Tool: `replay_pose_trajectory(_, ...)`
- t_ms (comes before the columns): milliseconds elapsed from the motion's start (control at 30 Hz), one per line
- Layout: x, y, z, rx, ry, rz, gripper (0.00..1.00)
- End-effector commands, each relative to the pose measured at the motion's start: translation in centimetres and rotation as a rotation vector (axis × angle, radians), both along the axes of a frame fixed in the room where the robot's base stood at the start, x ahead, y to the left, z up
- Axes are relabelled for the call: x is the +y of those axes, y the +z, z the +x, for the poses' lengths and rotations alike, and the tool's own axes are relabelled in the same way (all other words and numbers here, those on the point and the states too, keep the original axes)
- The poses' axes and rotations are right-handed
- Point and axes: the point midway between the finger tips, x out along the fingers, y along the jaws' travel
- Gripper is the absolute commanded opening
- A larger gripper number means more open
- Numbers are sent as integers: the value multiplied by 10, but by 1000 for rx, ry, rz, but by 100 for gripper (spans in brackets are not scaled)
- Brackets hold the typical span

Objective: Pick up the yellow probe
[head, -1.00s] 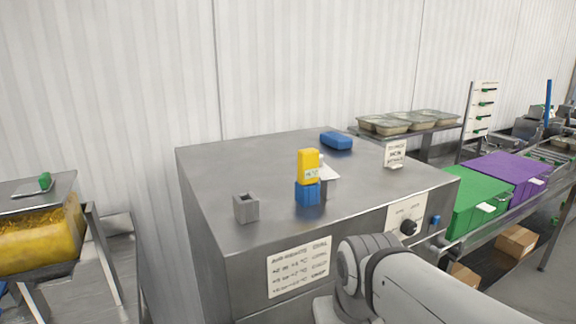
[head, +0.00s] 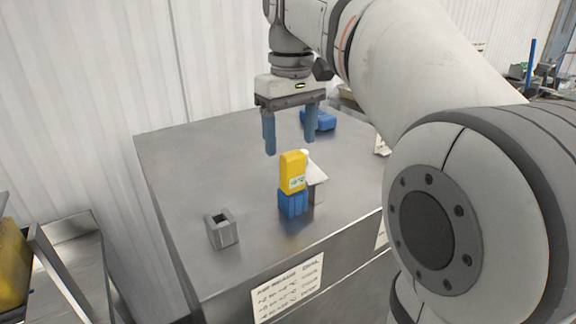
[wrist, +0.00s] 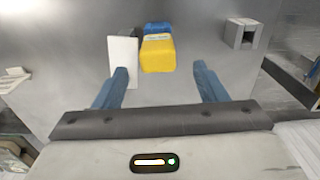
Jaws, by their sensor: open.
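The yellow probe (head: 292,171) stands upright in a blue holder (head: 293,202) on the steel cabinet top. In the wrist view the probe (wrist: 157,54) shows beyond the fingertips, between their lines, with the blue holder (wrist: 157,28) behind it. My gripper (head: 289,146) is open and empty, pointing down above the cabinet top, above and behind the probe in the head view. In the wrist view my gripper (wrist: 159,72) has its fingers spread wider than the probe. Nothing touches the probe that I can see, apart from the holder.
A white card or plate (head: 315,171) stands close beside the probe; it also shows in the wrist view (wrist: 122,62). A grey open-topped block (head: 221,229) sits toward the front left. A blue object (head: 319,121) lies at the back. The left of the steel top (head: 190,165) is clear.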

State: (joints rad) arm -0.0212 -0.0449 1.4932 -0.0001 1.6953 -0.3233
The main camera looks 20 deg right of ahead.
Motion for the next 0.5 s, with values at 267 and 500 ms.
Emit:
replay_pose_trajectory(267,-5,-32,-1,2,-12,0,65)
replay_pose_trajectory(500,-6,-59,-1,-1,-16,0,65)
